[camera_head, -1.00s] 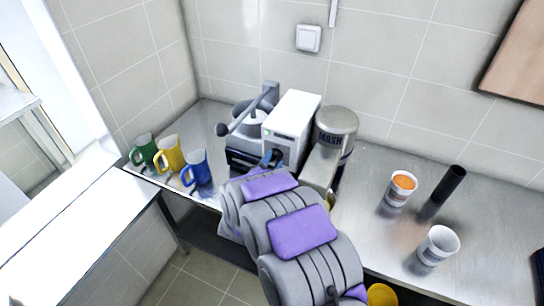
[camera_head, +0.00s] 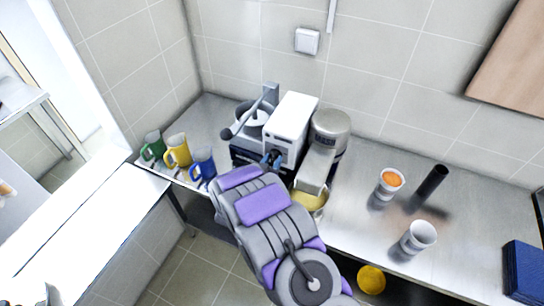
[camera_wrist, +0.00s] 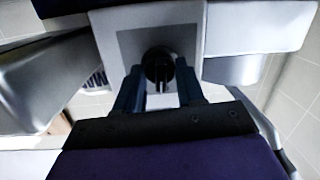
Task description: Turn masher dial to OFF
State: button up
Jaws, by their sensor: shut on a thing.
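The masher (camera_head: 296,110) is a white and steel box on the steel counter, with a metal canister (camera_head: 331,122) on its right. It also shows in the wrist view (camera_wrist: 225,25). Its round black dial (camera_wrist: 158,60) sits on a grey panel in the wrist view, with a raised ridge. My gripper (camera_wrist: 160,90) has one dark finger on each side of the dial and is shut on it. In the head view my gripper (camera_head: 272,160) is at the masher's front, and my arm hides the dial. The dial's markings are not readable.
A bowl of yellow mash (camera_head: 310,200) stands under the masher's spout. Green (camera_head: 153,146), yellow (camera_head: 178,150) and blue mugs (camera_head: 202,165) stand left. White cups (camera_head: 390,184) (camera_head: 418,237) and a black cylinder (camera_head: 432,182) stand right. A yellow round thing (camera_head: 371,279) is below the counter.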

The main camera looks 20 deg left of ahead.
jog(key=shift+s+f+n+p, duration=0.1)
jog(key=shift+f+n+p, duration=0.05)
jog(key=shift+n+p, duration=0.3)
jog(key=shift+n, duration=0.25)
jog(key=shift+a, duration=0.1)
jog(key=o, duration=1)
jog(key=shift+a, duration=0.2)
jog(key=shift+d, duration=0.1)
jog(key=shift+s+d, duration=0.1)
jog(key=shift+s, duration=0.05)
jog(key=s, duration=0.5)
jog(key=s+r, duration=0.1)
jog(key=s, duration=0.5)
jog(key=s+a+r, duration=0.1)
jog(key=s, duration=0.4)
jog(key=shift+s, duration=0.35)
